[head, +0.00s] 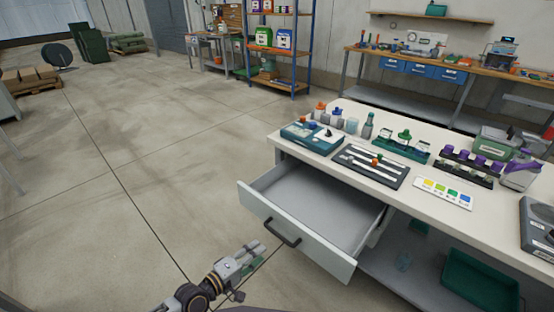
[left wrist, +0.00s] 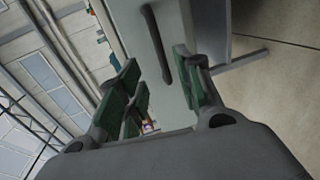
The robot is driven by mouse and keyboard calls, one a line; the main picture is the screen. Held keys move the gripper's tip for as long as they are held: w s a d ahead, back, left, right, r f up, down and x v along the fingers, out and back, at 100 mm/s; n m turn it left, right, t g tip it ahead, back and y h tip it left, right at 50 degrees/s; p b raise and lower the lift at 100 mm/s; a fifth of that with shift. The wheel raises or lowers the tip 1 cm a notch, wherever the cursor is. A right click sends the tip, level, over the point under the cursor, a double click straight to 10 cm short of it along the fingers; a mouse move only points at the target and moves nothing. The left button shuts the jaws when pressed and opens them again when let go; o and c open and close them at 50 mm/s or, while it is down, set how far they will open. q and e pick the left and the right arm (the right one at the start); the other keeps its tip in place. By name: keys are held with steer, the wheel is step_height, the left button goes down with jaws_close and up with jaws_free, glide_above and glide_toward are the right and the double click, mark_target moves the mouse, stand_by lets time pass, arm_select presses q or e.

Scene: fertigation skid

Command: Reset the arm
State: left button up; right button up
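My left gripper (head: 256,256) is at the bottom middle of the head view, in front of the open drawer (head: 322,205) of the white bench and a little left of it. In the left wrist view its green-padded fingers (left wrist: 160,95) stand apart with nothing between them. The drawer's dark handle (left wrist: 157,45) shows beyond the fingers, not held; it also shows in the head view (head: 281,233). The drawer is pulled out and looks empty. My right gripper is in neither view.
The white bench top (head: 440,215) carries a teal case (head: 312,138), a dark tray with white tools (head: 368,166), bottles and racks. A green crate (head: 480,282) sits on the shelf below. The open drawer juts toward my left arm. Floor to the left is clear.

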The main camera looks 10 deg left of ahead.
arm_select(q)
steer(key=s+f+m+g+y, duration=0.2)
steer(key=s+f+m+g, duration=0.3)
steer(key=f+m, duration=0.45)
steer(key=s+a+f+m+g+y, duration=0.4)
steer(key=a+f+m+y, duration=0.4)
steer(key=a, duration=0.5)
steer(key=s+d+f+n+g+h+p, duration=0.1)
steer(key=s+d+f+n, duration=0.3)
steer(key=s, duration=0.5)
steer(key=shift+d+f+g+h, duration=0.3)
steer(key=shift+d+f+g, duration=0.35)
steer(key=shift+d, duration=0.55)
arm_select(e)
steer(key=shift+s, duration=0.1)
arm_select(q)
steer(key=shift+f+p, duration=0.3)
steer(key=shift+p, duration=0.15)
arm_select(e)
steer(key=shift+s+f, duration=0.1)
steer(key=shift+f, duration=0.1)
